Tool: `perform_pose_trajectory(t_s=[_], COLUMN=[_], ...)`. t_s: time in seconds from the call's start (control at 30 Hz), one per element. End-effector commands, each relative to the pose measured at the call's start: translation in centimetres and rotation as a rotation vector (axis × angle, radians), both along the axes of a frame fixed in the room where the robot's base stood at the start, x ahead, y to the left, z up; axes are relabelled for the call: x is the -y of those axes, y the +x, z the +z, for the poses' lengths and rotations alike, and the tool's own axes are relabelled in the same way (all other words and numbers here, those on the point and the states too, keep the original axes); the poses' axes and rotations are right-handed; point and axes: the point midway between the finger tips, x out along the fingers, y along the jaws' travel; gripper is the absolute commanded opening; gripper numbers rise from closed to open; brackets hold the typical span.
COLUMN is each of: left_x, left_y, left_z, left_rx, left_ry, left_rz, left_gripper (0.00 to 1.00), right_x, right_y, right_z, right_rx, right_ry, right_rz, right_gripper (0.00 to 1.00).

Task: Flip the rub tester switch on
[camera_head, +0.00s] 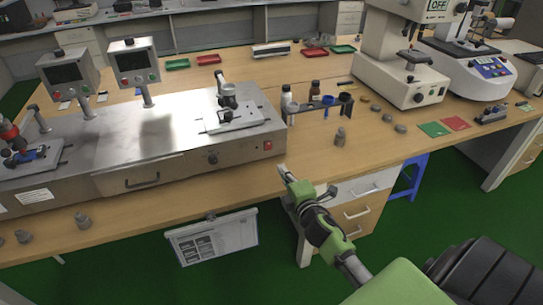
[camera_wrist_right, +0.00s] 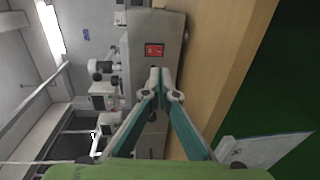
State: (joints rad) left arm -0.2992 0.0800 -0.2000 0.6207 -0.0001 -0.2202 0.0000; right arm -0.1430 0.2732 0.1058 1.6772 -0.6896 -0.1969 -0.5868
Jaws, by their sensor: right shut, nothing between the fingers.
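The rub tester (camera_head: 150,150) is a long grey metal machine on the wooden table, with a test station at each end. Its red switch (camera_head: 268,145) sits at the right end of its front face. The red switch (camera_wrist_right: 154,50) also shows in the right wrist view, just beyond the fingertips. My right gripper (camera_head: 284,171) is shut and empty, in front of and a little below the switch, seemingly apart from it. In the wrist view my right gripper (camera_wrist_right: 166,82) has its fingertips together, pointing towards the machine's front panel. My left gripper is out of view.
A clipboard sheet (camera_head: 212,238) hangs on the table's front edge. Small bottles (camera_head: 287,101), a rack (camera_head: 325,104) and grey weights (camera_head: 340,137) stand right of the machine. Two monitors (camera_head: 133,61) rise behind it. The space before the switch is clear.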

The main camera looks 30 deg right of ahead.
Motion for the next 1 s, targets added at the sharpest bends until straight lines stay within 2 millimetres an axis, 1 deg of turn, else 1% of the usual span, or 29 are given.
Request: perform_pose_trajectory(t_s=[0.03, 0.3, 0.5, 0.7, 1.0], left_x=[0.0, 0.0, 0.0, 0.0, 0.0], left_y=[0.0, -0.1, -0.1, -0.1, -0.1], left_z=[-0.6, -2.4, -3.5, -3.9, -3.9], left_rx=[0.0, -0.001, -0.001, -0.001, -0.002], left_ry=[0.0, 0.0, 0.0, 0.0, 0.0], left_rz=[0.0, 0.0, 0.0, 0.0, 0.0], left_gripper=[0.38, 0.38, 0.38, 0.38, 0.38], right_x=[0.3, 1.5, 2.1, 2.4, 2.4], right_y=[1.1, 6.1, 8.8, 10.0, 10.2], right_z=[-0.3, -1.0, -1.3, -1.4, -1.3], right_rx=[0.002, 0.002, 0.001, 0.0, -0.001], right_ry=[-0.003, 0.0, 0.001, 0.0, 0.001], right_rz=[0.001, 0.0, 0.0, 0.001, 0.0], right_gripper=[0.0, 0.0, 0.0, 0.0, 0.0])
